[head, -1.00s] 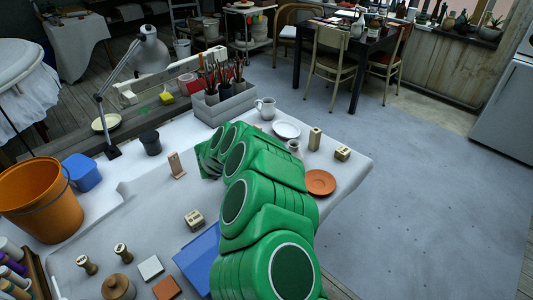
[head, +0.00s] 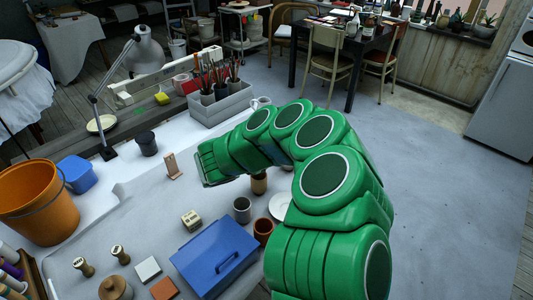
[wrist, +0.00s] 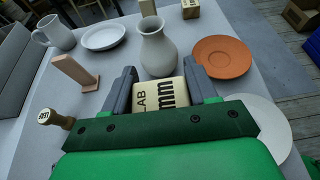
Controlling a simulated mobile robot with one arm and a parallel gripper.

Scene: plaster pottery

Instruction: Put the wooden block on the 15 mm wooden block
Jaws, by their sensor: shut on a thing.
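My gripper (wrist: 160,88) is shut on a pale wooden block (wrist: 160,97) in the wrist view. Dark letters "LAB" and "mm" show on its face; its lower part is hidden by the gripper. Beyond it stand another marked wooden block (wrist: 190,9), cut by the top edge, and a tall plain block (wrist: 147,7). I cannot read which is the 15 mm one. In the head view my arm hides the fingers and held block.
A grey vase (wrist: 158,48) stands just beyond the fingers. An orange saucer (wrist: 221,57) is right of it; a white plate (wrist: 103,37), mug (wrist: 53,32) and wooden stand (wrist: 75,72) are left. A blue box (head: 214,257) and a grey cup (head: 242,209) stand nearer in the head view.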

